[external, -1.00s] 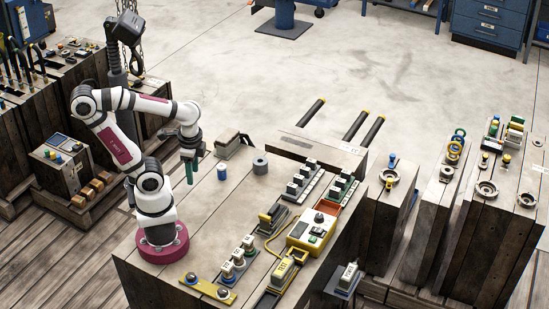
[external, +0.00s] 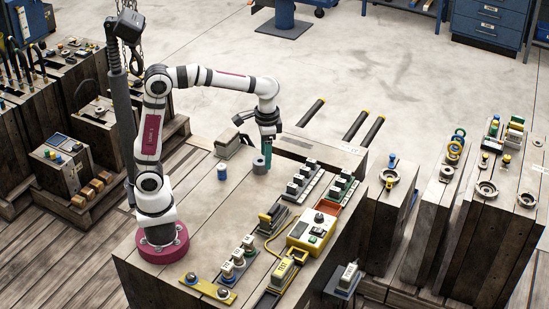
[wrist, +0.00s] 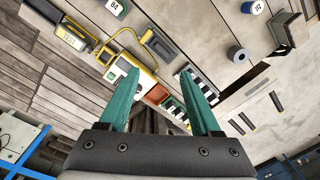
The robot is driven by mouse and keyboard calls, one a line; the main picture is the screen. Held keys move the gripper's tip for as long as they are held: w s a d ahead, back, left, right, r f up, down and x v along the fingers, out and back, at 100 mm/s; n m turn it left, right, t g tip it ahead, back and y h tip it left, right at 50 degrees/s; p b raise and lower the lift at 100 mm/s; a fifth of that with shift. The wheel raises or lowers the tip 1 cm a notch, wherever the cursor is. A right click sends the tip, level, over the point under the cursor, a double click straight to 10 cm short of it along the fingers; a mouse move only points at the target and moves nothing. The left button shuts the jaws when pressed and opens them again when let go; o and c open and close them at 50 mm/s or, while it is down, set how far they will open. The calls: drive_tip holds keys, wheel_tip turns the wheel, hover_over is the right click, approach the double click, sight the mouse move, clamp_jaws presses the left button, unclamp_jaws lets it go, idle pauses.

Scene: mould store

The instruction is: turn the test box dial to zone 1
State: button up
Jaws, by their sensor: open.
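The test box (external: 312,231) is a yellow and cream box on the right part of the wooden bench, with a dark round dial (external: 320,217) on its top and a small green display beside it. My gripper (external: 265,158) hangs with green fingers over the back of the bench, by the grey cylinder, well behind and left of the test box. In the wrist view my gripper (wrist: 165,85) has its two green fingers apart with nothing between them. The test box (wrist: 140,74) shows there partly behind the left finger. The dial's setting is too small to read.
A grey cylinder (external: 259,167) and a blue-and-white cylinder (external: 222,172) stand at the back. A yellow cable (external: 275,239) runs beside the box. The bench's left middle (external: 205,225) is clear.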

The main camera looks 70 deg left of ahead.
sight(319, 215)
drive_tip(key=w+d+f+n+h, duration=0.1)
drive_tip(key=w+d+f+n, duration=0.15)
drive_tip(key=w, duration=0.45)
drive_tip(key=w+d+f+n, duration=0.1)
drive_tip(key=w+d+f, duration=0.25)
drive_tip(key=w, duration=0.45)
drive_tip(key=f, duration=1.5)
drive_tip(key=shift+d+f, duration=0.1)
drive_tip(key=shift+d, duration=0.1)
clamp_jaws()
